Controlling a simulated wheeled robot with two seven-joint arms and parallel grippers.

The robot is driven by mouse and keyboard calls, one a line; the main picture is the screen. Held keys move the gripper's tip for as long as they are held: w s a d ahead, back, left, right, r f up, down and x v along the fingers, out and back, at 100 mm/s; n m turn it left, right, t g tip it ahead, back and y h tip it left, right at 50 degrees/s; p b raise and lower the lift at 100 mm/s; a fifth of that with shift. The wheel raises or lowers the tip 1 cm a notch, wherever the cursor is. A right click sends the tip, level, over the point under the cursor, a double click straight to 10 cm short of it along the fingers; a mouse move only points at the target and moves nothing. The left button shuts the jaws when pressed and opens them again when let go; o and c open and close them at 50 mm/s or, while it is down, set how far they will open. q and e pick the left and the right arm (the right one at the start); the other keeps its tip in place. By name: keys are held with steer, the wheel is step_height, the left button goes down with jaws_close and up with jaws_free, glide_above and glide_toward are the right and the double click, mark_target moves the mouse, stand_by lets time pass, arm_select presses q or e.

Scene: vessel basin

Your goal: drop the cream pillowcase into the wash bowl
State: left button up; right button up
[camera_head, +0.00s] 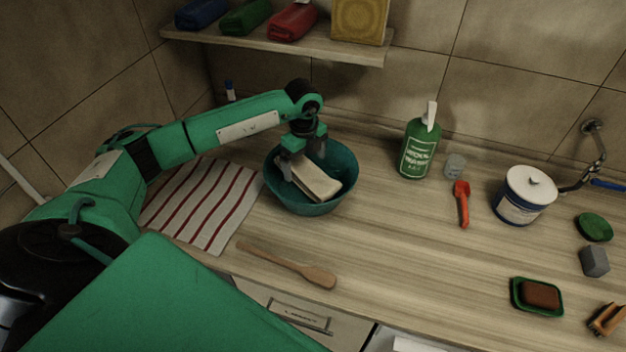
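The cream pillowcase (318,182) is a folded pad lying tilted inside the teal wash bowl (307,209), within its rim. My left gripper (304,160) reaches down over the bowl from above. Its two fingers stand apart at the upper end of the pillowcase, one at its left edge and one behind it. The gripper looks open, though the cloth hides part of the fingertips. My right gripper is not in view.
A striped cloth (207,205) lies left of the bowl, and a wooden spoon (290,266) lies in front. A shelf (270,43) hangs above. The middle counter is clear.

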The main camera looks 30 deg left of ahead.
arm_select(q)
steer(key=shift+r, duration=0.15)
step_height(320, 180, up, 14)
steer(key=b, duration=0.4)
steer(key=shift+f+b, duration=0.25)
steer(key=shift+b, duration=0.05)
steer(key=shift+s+f, duration=0.1)
steer(key=shift+f, duration=0.05)
